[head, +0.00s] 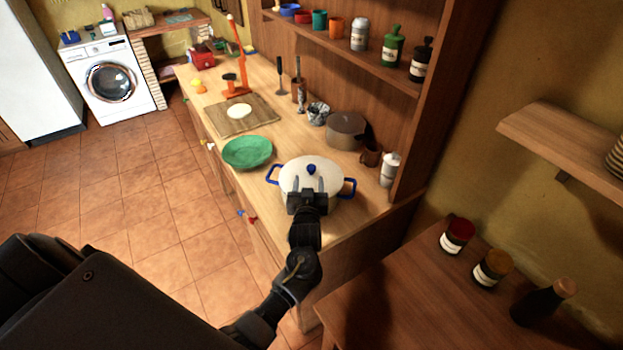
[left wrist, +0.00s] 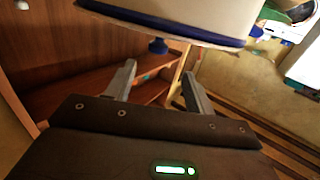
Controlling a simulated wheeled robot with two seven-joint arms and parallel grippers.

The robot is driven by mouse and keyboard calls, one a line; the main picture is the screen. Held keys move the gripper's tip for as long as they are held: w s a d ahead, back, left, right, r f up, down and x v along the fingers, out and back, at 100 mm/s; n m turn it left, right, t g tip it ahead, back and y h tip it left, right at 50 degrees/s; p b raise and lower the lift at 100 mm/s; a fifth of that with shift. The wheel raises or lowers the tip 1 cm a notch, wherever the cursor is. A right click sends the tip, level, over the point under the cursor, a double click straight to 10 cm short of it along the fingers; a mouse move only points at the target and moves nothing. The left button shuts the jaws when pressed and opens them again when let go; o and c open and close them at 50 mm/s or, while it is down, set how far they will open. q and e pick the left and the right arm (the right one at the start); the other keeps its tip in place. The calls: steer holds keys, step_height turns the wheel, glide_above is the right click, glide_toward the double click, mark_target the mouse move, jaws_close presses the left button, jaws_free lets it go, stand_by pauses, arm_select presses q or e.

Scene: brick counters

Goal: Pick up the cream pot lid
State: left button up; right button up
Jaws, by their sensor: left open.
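The cream pot lid (head: 300,172) sits on the cream pot (head: 319,194), with a round blue knob (head: 311,169) on top and blue handles at the pot's sides. My left gripper (head: 309,184) is open and empty at the near side of the lid, its two fingers pointing toward the knob. In the left wrist view the pot appears inverted at the top, and the blue knob (left wrist: 158,46) shows just beyond and between the fingertips of the left gripper (left wrist: 159,70). The fingers appear apart from the knob. My right gripper is not in view.
A green plate (head: 247,152) lies left of the pot on the wooden counter. A brown pot (head: 346,131), a mug (head: 371,155) and a white shaker (head: 390,169) stand behind it. The shelf unit rises behind. Jars (head: 457,236) stand on a separate table at right.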

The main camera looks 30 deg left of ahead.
mark_target(311, 170)
arm_select(q)
steer(key=shift+x, duration=0.75)
steer(key=shift+w+f+b, duration=0.15)
steer(key=shift+b, duration=0.2)
steer(key=b+x, duration=0.2)
steer(key=x, duration=0.1)
steer(key=b+x, duration=0.1)
steer(key=shift+w+d+f, duration=0.15)
steer(key=shift+w+f, duration=0.1)
steer(key=shift+f, duration=0.1)
steer(key=shift+w+b, duration=0.3)
steer(key=shift+b, duration=0.05)
steer(key=shift+s+r, duration=0.1)
steer(key=shift+r, duration=0.1)
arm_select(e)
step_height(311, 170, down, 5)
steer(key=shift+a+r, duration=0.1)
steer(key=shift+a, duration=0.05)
arm_select(q)
steer(key=shift+c, duration=0.3)
jaws_close()
